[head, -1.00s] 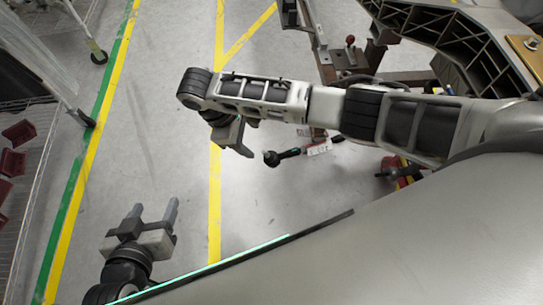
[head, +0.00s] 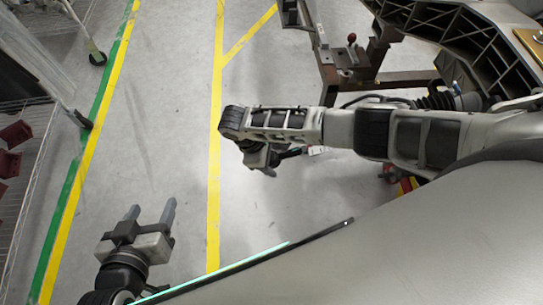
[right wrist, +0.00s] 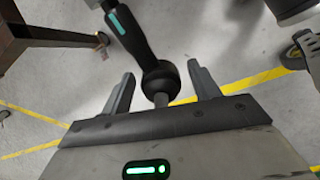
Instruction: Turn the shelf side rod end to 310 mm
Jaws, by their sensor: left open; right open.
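A black rod with a teal label (right wrist: 126,24) and a round black joint end (right wrist: 160,78) with a short grey stud shows in the right wrist view. In the head view only part of the black rod (head: 290,153) shows; my right arm hides the rest. My right gripper (right wrist: 161,73) is open, with one finger on each side of the round end in the picture; contact is not visible. It also shows in the head view, partly under my arm (head: 268,168). My left gripper (head: 153,209) is open and empty above the floor at lower left. No length reading is legible.
A dark chassis frame (head: 475,38) stands at upper right. A brown metal stand with a red-knobbed lever (head: 351,39) is beside it. A wheeled rack (head: 40,60) stands at far left. The floor between is clear, with yellow and green lines.

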